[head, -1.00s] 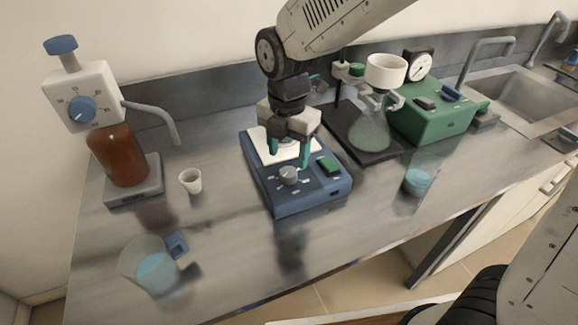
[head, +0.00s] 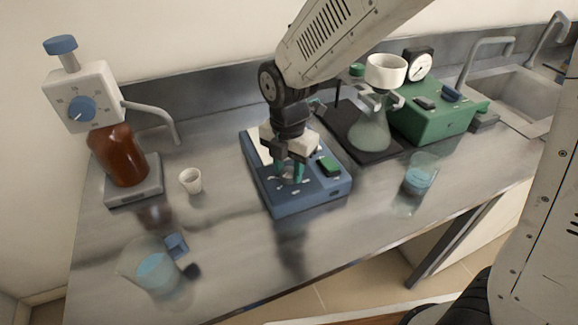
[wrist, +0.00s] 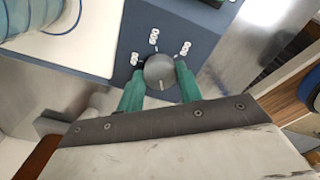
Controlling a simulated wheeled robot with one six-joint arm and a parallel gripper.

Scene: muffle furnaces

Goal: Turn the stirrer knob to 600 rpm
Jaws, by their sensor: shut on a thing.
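The blue stirrer (head: 309,199) stands on the steel bench, with a white top plate (head: 256,146) and a green switch (head: 329,165). Its grey knob (wrist: 160,71) shows in the wrist view with a pale pointer line toward the bottom of the picture. Number marks (wrist: 154,36) sit around it, too small to read. My gripper (head: 289,174) is down at the stirrer's front panel. In the wrist view, its green fingers (wrist: 160,80) are on either side of the knob and shut on it. In the head view the fingers mostly hide the knob.
A brown bottle dispenser (head: 121,158) and a small white cup (head: 190,181) stand left. A beaker of blue liquid (head: 152,272) is at front left, another beaker (head: 420,176) to the right. A flask with funnel (head: 370,128) and a green pump box (head: 436,124) stand behind right.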

